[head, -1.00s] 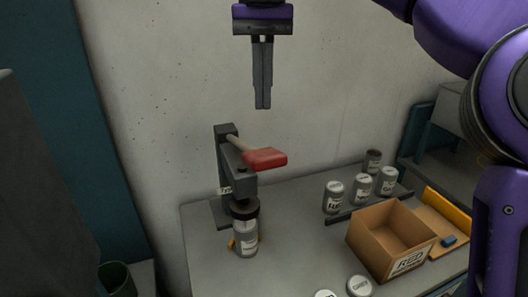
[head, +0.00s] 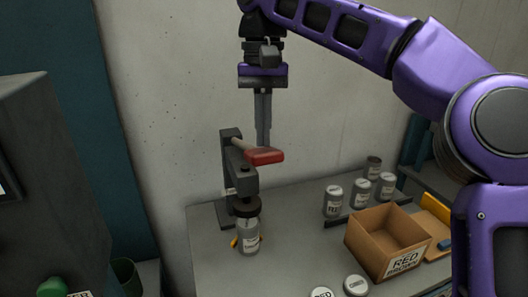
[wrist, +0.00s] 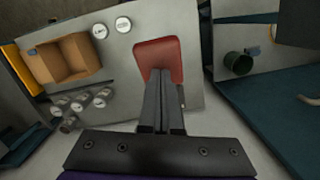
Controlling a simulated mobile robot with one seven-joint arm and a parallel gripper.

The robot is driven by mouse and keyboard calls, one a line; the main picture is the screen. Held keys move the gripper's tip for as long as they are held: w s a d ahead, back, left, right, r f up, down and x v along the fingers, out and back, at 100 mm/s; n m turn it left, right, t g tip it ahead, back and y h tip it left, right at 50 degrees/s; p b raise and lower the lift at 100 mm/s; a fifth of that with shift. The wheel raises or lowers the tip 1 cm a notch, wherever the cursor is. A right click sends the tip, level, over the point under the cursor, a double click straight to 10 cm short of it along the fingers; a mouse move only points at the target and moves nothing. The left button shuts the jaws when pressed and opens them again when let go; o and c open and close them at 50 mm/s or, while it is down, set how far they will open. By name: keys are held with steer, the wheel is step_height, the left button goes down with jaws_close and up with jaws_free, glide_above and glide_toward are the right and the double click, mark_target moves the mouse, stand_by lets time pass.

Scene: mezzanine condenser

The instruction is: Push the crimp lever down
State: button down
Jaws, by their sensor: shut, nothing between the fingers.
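The crimp lever has a red grip (head: 265,155) on a pale rod, joined to the top of the dark crimping press (head: 230,165). The lever stands roughly level, tilted slightly down towards its grip. A labelled can (head: 248,237) stands under the press head. My gripper (head: 263,143) points down with its fingers together, directly above or just behind the red grip. In the wrist view the fingertips (wrist: 163,75) overlap the red grip (wrist: 158,54). I cannot tell whether they touch it. The press body is hidden in the wrist view.
An open cardboard box (head: 388,240) stands right of the press. Several cans (head: 360,193) stand on a dark strip behind it. A grey cabinet (head: 45,180) stands at the left, and the wall is close behind.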

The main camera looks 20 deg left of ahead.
mark_target(263, 151)
steer(key=shift+f+b, duration=1.4)
steer(key=shift+f, duration=0.85)
steer(key=shift+r, duration=0.1)
steer(key=shift+w+a+r+p, duration=0.1)
steer(key=shift+w+r+p, duration=0.2)
steer(key=shift+p, duration=0.55)
steer(key=shift+w+a+p, duration=0.3)
steer(key=shift+w+p, duration=0.3)
steer(key=shift+p, duration=0.1)
steer(key=shift+w+a+r, duration=0.1)
steer(key=shift+w+a, duration=0.1)
steer(key=shift+w, duration=0.35)
steer(key=shift+r, duration=0.1)
